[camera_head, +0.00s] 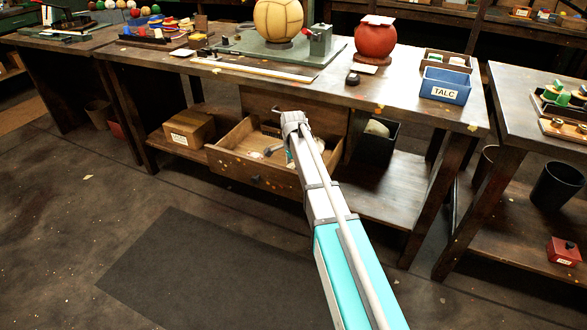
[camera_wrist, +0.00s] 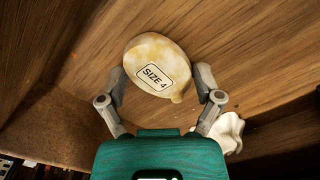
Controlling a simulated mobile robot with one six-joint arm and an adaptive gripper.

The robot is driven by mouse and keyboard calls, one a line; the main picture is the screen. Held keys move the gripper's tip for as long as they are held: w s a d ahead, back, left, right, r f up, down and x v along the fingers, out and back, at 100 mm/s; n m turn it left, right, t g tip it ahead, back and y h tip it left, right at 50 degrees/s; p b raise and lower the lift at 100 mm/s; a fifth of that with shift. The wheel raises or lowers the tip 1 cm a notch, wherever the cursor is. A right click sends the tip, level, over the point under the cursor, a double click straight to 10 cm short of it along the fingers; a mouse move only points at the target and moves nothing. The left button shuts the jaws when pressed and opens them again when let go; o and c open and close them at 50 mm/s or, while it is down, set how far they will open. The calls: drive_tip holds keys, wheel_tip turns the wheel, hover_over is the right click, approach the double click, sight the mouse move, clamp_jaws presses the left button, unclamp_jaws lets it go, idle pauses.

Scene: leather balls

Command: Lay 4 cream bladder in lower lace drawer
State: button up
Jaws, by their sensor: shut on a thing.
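The cream bladder (camera_wrist: 152,52), a rounded mottled cream piece with a "SIZE 4" label, is held between the two fingers of my gripper (camera_wrist: 163,84) in the wrist view. My gripper is shut on it, one finger at each side. Brown wooden boards fill the view behind it. In the head view the lower drawer (camera_head: 233,168) under the middle bench is pulled open, and my arm's end reaches over its right part. The bladder cannot be made out clearly there. A white crumpled piece (camera_wrist: 229,131) shows beside the right finger in the wrist view.
A cardboard-brown box (camera_head: 189,130) stands on the shelf left of the drawer. A dark bin (camera_head: 378,147) with something pale stands to its right. On the bench are a laced ball (camera_head: 278,18), a red ball (camera_head: 375,42) and a blue TALC box (camera_head: 444,85).

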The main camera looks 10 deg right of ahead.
sight(293, 166)
drive_tip(key=shift+f, duration=0.15)
drive_tip(key=o, duration=0.9)
drive_tip(key=shift+r, duration=0.25)
wheel_tip(293, 166, up, 12)
drive_tip(key=p, duration=1.2)
drive_tip(key=shift+f, duration=0.1)
drive_tip(key=s+n, duration=0.5)
drive_tip(key=s, duration=0.4)
drive_tip(key=s+n, duration=0.5)
drive_tip(key=s, duration=0.5)
drive_tip(key=s+n, duration=0.5)
drive_tip(key=s, duration=0.5)
drive_tip(key=shift+s+d, duration=0.1)
